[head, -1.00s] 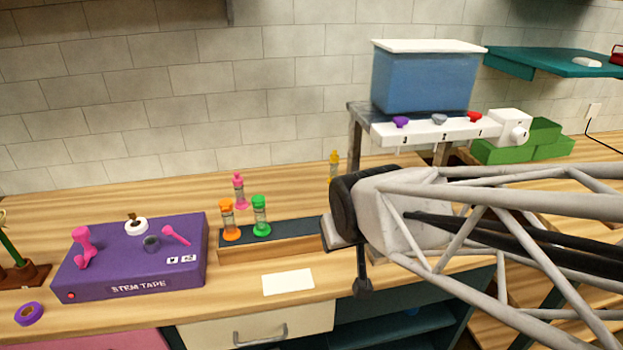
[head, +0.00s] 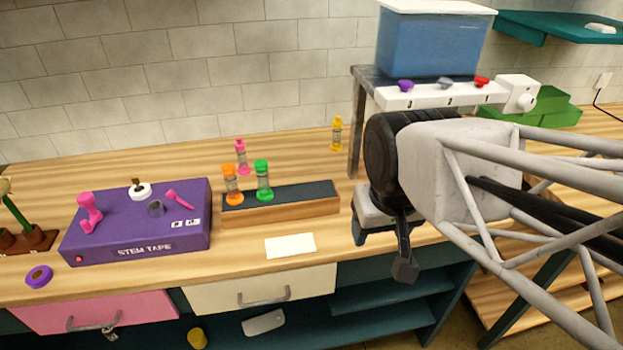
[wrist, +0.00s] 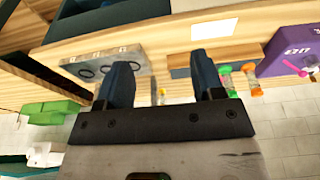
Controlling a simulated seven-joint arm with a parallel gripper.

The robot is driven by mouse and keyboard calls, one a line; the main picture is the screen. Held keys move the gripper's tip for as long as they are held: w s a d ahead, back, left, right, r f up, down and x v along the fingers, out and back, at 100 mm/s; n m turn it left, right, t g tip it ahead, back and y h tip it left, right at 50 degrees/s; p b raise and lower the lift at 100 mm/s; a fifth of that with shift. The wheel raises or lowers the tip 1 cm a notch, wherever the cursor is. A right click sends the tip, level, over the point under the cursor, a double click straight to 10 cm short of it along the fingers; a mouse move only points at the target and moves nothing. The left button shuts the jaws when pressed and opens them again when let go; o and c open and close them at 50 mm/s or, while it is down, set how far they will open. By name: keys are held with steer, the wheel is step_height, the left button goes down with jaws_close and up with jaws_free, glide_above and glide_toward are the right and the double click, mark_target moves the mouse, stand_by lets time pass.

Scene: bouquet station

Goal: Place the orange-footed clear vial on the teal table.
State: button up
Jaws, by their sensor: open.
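The orange-footed clear vial (head: 231,184) stands upright at the left end of a dark-topped wooden rack (head: 290,208), beside a green-footed vial (head: 263,181). The orange vial also shows in the wrist view (wrist: 250,76), right of my fingers. My gripper (head: 381,252) is right of the rack, over the bench's front edge and well apart from the vials. In the wrist view my gripper (wrist: 163,64) is open, with nothing held between its fingers. A teal tabletop (head: 560,27) shows only partly at the upper right.
A pink vial (head: 241,157) and a yellow vial (head: 337,133) stand behind the rack. A purple tape box (head: 140,225) is on the left. A stand with a blue bin (head: 430,45) rises at the right. A white card (head: 290,246) lies in front of the rack.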

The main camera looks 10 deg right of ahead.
steer(key=shift+r, duration=0.1)
step_height(320, 180, up, 5)
steer(key=t, duration=1.5)
glide_above(230, 185)
steer(key=s, duration=0.5)
steer(key=f, duration=1.6)
steer(key=shift+w+f, duration=0.25)
steer(key=shift+w, duration=1.3)
steer(key=shift+w, duration=0.15)
